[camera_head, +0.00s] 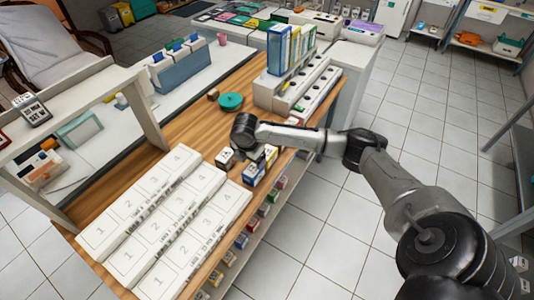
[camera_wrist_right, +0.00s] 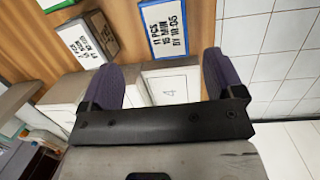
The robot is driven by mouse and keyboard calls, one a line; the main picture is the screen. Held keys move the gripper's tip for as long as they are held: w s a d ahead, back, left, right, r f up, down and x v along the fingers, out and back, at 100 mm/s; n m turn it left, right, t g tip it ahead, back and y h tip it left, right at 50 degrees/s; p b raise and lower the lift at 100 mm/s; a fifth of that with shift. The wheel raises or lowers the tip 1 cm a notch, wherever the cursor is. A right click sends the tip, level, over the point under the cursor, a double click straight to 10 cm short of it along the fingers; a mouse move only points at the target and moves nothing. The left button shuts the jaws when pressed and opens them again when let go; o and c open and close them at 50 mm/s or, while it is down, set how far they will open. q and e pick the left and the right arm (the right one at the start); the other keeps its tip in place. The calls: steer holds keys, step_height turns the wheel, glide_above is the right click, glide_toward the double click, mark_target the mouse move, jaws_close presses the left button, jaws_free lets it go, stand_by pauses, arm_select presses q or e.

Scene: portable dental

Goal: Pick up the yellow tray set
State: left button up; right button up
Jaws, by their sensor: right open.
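A small box with a yellow face (camera_head: 271,155) stands on the wooden counter, just below my right forearm and partly hidden by it. Beside it are a blue-sided box (camera_head: 253,173) and a dark box with a white label (camera_head: 225,158). I cannot tell for certain which is the yellow tray set. My right gripper (camera_wrist_right: 165,75) is open and empty, its purple fingers wide apart. My left gripper is out of view.
Rows of white boxes numbered 1 to 4 (camera_head: 165,215) fill the near counter. A round teal object (camera_head: 230,102) and a white rack (camera_head: 290,100) with blue folders (camera_head: 285,50) stand farther back. Small boxes sit on a shelf below the counter (camera_head: 250,222). Tiled floor is clear at right.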

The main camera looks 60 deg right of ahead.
glide_toward(267, 152)
steer(key=shift+g, duration=0.4)
steer(key=f, duration=0.2)
steer(key=f+b, duration=0.1)
steer(key=f, duration=0.1)
steer(key=shift+w+d, duration=0.1)
steer(key=shift+w, duration=0.3)
steer(key=shift+s+d+f+b, duration=0.1)
steer(key=shift+d+f+b, duration=0.15)
steer(key=shift+f, duration=0.8)
steer(key=shift+w+d+f+b, duration=0.1)
steer(key=shift+d+f+b, duration=0.15)
steer(key=shift+f, duration=0.75)
steer(key=shift+s+d+f+b, duration=0.1)
steer(key=shift+d+f+b, duration=0.15)
steer(key=shift+f, duration=0.8)
steer(key=shift+c, duration=0.6)
steer(key=c, duration=0.9)
steer(key=shift+c, duration=0.5)
